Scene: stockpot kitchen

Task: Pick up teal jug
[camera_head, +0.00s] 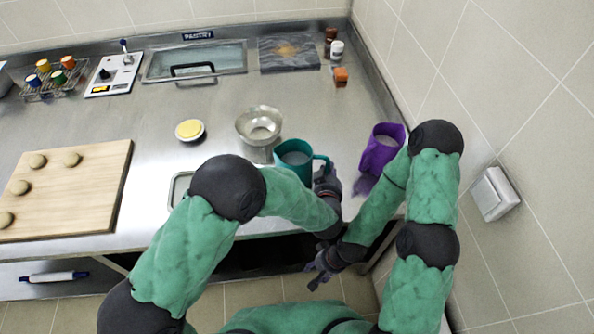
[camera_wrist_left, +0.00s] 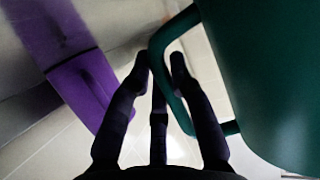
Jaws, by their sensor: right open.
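The teal jug (camera_head: 293,164) stands upright near the counter's front edge, with its handle on the right. In the left wrist view the jug (camera_wrist_left: 268,75) fills the right side, and its handle loop runs between my finger tips. My left gripper (camera_head: 326,180) is at the handle; in the wrist view its fingers (camera_wrist_left: 160,68) lie on both sides of the handle bar. Whether they press on it cannot be told. My right gripper (camera_head: 318,274) is open and empty, low in front of the counter edge.
A purple jug (camera_head: 380,153) stands close on the right, by the wall. A metal funnel-like vessel (camera_head: 259,124) stands just behind the teal jug. A small yellow-topped dish (camera_head: 189,130) and a wooden board (camera_head: 85,205) lie to the left.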

